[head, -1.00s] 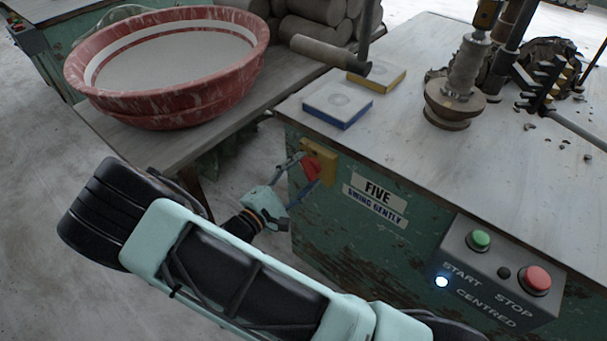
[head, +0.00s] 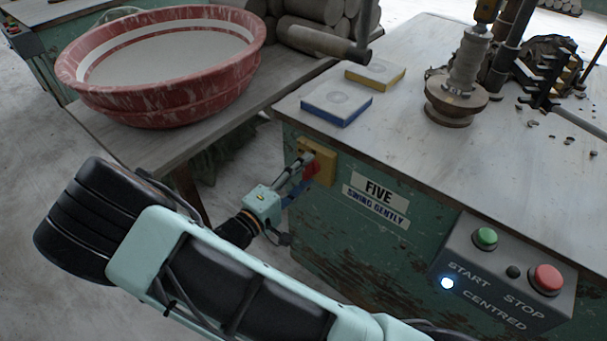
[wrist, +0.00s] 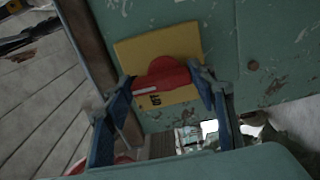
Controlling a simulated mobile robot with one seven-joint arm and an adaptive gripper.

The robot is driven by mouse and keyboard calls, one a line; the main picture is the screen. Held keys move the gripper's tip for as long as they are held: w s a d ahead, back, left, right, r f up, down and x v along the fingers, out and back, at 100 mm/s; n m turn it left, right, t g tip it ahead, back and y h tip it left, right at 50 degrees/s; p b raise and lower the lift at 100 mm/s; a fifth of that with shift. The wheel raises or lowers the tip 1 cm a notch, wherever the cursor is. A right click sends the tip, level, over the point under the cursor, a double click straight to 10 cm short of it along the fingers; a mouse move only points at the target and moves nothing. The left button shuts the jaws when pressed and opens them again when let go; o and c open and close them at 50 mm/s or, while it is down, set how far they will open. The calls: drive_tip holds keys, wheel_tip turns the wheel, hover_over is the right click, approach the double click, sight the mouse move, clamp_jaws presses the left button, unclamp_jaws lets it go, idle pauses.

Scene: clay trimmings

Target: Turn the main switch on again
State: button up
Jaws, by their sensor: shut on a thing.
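The main switch is a red rotary handle (head: 311,169) on a yellow plate (head: 325,160), fixed to the green cabinet's side near its left corner. In the wrist view the red handle (wrist: 165,74) lies between the two blue fingertips of my gripper (wrist: 164,80), with the yellow plate (wrist: 132,56) behind it. My gripper (head: 300,178) is shut on the handle. In the head view its fingers partly hide the handle.
The green cabinet (head: 340,235) carries a "FIVE SWING GENTLY" sign (head: 376,204) and a grey control box (head: 505,285) with green and red buttons and a lit lamp. A red basin (head: 170,90) stands on the bench at left. Boxes and a spindle stand on the cabinet top.

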idle(0.4)
drive_tip(key=o, duration=1.2)
drive_tip(key=shift+c, duration=0.2)
drive_tip(key=v, duration=1.2)
